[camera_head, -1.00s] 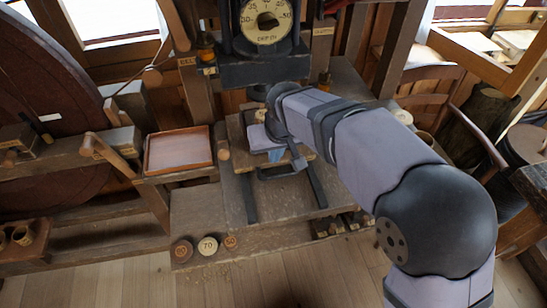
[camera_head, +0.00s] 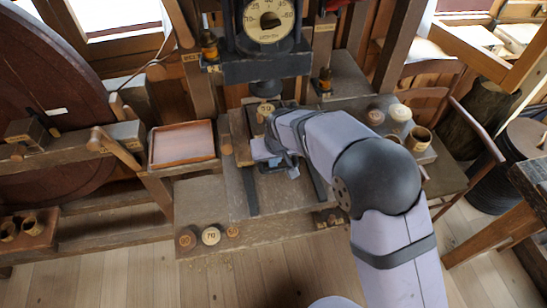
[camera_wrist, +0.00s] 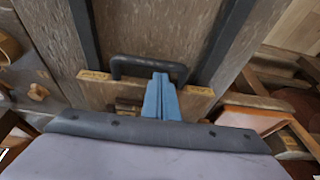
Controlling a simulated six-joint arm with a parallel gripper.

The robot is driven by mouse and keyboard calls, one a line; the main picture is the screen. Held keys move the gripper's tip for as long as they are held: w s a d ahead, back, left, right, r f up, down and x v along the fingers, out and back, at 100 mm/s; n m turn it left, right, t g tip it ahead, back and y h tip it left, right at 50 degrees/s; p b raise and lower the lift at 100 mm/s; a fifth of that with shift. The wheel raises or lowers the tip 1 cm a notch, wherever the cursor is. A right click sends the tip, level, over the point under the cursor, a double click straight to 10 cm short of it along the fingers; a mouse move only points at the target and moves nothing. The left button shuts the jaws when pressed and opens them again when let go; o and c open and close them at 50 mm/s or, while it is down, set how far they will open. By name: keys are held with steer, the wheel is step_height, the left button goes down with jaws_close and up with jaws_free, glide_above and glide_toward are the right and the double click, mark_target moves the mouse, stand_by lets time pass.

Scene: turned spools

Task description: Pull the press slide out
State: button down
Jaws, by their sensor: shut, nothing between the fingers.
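The press slide (camera_head: 237,128) is a wooden board on the bed under the press, between two dark rails. A round spool piece marked 50 (camera_head: 264,110) sits at its back, below the press head. In the wrist view, a dark U-shaped handle (camera_wrist: 122,61) stands at the slide's wooden end strip (camera_wrist: 95,76). My gripper (camera_wrist: 161,76) has its blue fingers shut and empty, with the tips at the handle bar in the picture. I cannot tell whether they touch it. In the head view my gripper (camera_head: 293,173) is at the slide's front, and my arm hides the right side.
The press (camera_head: 268,67) with its dial stands behind. A reddish tray (camera_head: 183,145) lies left of the bed. Several numbered discs, one marked 70 (camera_head: 211,236), line the front ledge. Spools and a cup (camera_head: 418,138) stand on the right. The floor in front is open.

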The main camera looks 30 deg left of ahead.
steer(key=shift+s+d, duration=0.1)
steer(key=s+d+b, duration=0.5)
steer(key=s+d, duration=1)
steer(key=shift+w, duration=0.1)
stand_by(0.5)
steer(key=p+v, duration=0.7)
steer(key=v, duration=0.3)
